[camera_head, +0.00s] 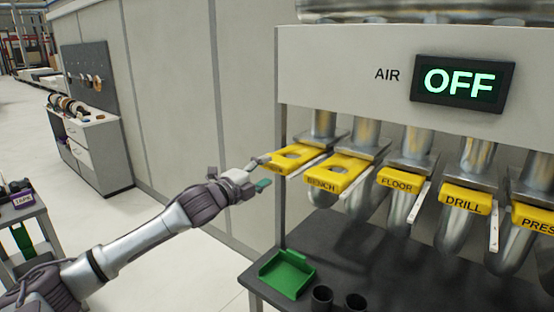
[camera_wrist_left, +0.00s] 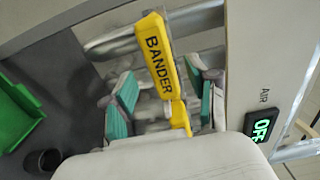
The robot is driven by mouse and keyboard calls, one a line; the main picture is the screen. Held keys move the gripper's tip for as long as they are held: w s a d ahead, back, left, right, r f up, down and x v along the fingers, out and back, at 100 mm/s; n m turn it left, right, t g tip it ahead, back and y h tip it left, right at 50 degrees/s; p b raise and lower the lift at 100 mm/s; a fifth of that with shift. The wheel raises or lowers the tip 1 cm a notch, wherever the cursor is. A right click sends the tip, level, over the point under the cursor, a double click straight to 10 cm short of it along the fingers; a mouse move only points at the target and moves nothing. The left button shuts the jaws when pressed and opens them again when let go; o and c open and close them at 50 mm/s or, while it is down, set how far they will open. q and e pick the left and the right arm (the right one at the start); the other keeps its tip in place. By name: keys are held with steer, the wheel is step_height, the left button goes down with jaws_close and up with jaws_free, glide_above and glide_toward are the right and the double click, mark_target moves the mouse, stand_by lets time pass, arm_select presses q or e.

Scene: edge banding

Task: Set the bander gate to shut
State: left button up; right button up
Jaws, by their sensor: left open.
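The yellow bander gate (camera_head: 297,157) is the leftmost in the row of gates in the head view. It sticks out toward the front with its round hole showing. Its BANDER label reads clearly in the left wrist view (camera_wrist_left: 159,55). My left gripper (camera_head: 265,173) is at the gate's front left end and covers part of its label. In the wrist view, the open green-padded fingers (camera_wrist_left: 164,100) stand on either side of the gate, with gaps visible. Contact at the gate's end is unclear. My right gripper is not in view.
The bench gate (camera_head: 337,174) beside it also sticks out with its hole showing. The floor gate (camera_head: 405,180), drill gate (camera_head: 467,199) and press gate (camera_head: 535,217) show no hole. The air display (camera_head: 462,82) reads OFF. A green tray (camera_head: 287,274) and dark cups lie below.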

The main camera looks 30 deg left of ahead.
mark_target(272, 167)
arm_select(q)
steer(key=w+p, duration=0.1)
steer(key=w, duration=0.1)
steer(key=w+p, duration=0.1)
steer(key=w, duration=0.2)
steer(key=shift+d+r, duration=0.15)
steer(key=shift+d, duration=0.05)
steer(key=shift+w, duration=0.45)
steer(key=shift+f, duration=0.2)
jaws_close()
